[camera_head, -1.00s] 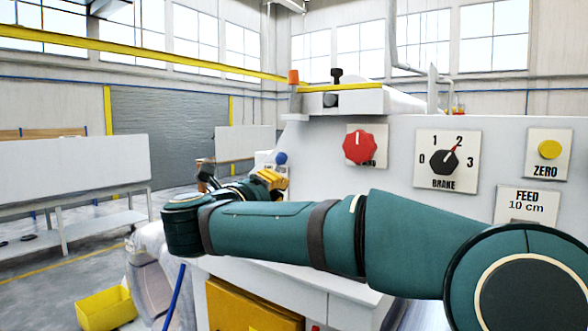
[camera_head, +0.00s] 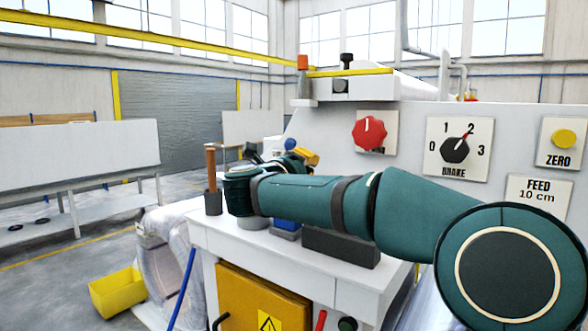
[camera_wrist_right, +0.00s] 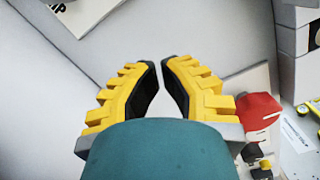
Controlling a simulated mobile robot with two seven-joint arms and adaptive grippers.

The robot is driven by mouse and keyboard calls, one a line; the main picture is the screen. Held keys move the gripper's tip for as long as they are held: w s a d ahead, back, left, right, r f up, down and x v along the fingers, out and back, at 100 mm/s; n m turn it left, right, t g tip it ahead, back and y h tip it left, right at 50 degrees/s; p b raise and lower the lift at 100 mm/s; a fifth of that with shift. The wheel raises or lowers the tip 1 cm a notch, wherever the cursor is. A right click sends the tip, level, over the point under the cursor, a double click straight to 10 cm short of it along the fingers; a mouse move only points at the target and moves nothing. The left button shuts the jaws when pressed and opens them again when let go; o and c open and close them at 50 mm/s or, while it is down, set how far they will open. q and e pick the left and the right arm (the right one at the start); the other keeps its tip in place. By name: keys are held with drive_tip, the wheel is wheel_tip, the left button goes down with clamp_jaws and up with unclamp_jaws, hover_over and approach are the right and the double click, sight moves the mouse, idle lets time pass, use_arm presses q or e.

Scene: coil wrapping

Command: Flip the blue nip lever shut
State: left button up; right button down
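The blue ball (camera_head: 290,144) looks like the knob of the blue nip lever and shows in the head view just behind my right gripper. The rest of the lever is hidden. My right gripper (camera_head: 305,157) has yellow fingers and is in front of the machine's left end. In the right wrist view its fingertips (camera_wrist_right: 160,66) nearly meet, with nothing between them. A plate with partly cut-off lettering (camera_wrist_right: 70,10) lies beyond them. I cannot see the blue lever in that view. My left gripper is out of view.
A red knob (camera_head: 369,133) and brake dial (camera_head: 456,149) are on the machine's front panel. A wooden-handled tool (camera_head: 212,180) stands at the ledge's left corner. A yellow bin (camera_head: 116,291) is on the floor.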

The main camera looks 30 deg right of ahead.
drive_tip(key=shift+w+d+r+p, duration=0.1)
drive_tip(key=shift+w+r+p, duration=0.15)
drive_tip(key=shift+w, duration=0.45)
drive_tip(key=shift+w+a+r+p, duration=0.1)
drive_tip(key=shift+w+r, duration=0.2)
drive_tip(key=shift+w, duration=0.35)
drive_tip(key=shift+w+d+r+p, duration=0.1)
drive_tip(key=shift+w+r+p, duration=0.15)
drive_tip(key=shift+w, duration=0.45)
